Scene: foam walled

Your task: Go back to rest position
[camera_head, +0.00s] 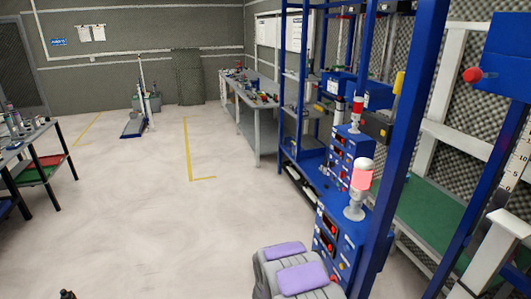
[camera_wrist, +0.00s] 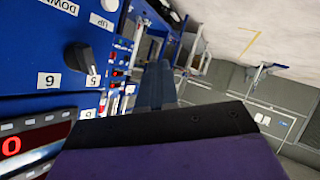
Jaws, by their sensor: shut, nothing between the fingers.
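My gripper (camera_wrist: 165,130) fills the lower middle of the wrist view as a black edge with a purple surface behind it. It is shut, and nothing shows held in it. In the head view a grey part of my arm with purple pads (camera_head: 290,268) is at the bottom, close beside the blue control panel (camera_head: 335,240). In the wrist view the blue panel (camera_wrist: 40,95) is near on the left, with a black knob (camera_wrist: 85,62), labels and a red digit display (camera_wrist: 12,146). I cannot tell whether the gripper touches the panel.
A blue rack post (camera_head: 405,130) rises right of the panel. A signal lamp (camera_head: 360,185) stands on the panel. A grey workbench (camera_head: 250,115) is behind, and a table (camera_head: 25,155) is at the left. The pale floor (camera_head: 150,225) between is clear.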

